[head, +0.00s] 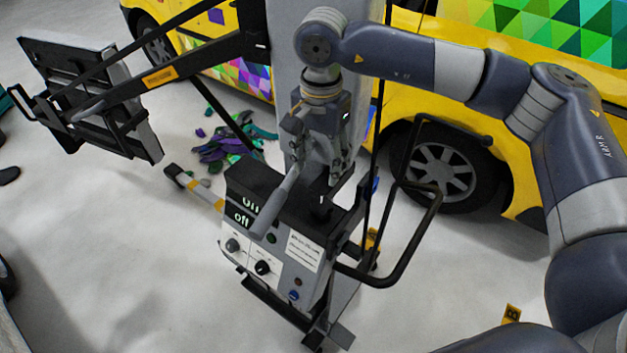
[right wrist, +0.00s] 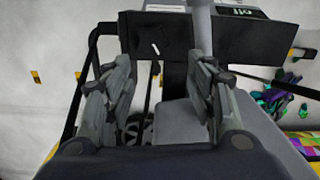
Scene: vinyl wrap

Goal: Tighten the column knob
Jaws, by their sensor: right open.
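My right gripper (head: 318,174) points down in front of the grey column (head: 290,50), just above the black top of the control box (head: 275,200). In the right wrist view its two fingers (right wrist: 158,62) stand wide apart with nothing held between them. A round dark spoked shape (right wrist: 137,128) shows low between the fingers; I cannot tell whether it is a knob or a wheel behind. No column knob can be made out for sure; the gripper hides part of the column. A grey lever (head: 275,205) slants down over the box. My left gripper is not in view.
The box front carries a black dial (head: 263,267). A black tube handle (head: 400,255) juts out to its right. A black panel (head: 75,85) hangs on an arm at the left. A yellow vehicle (head: 520,130) stands behind.

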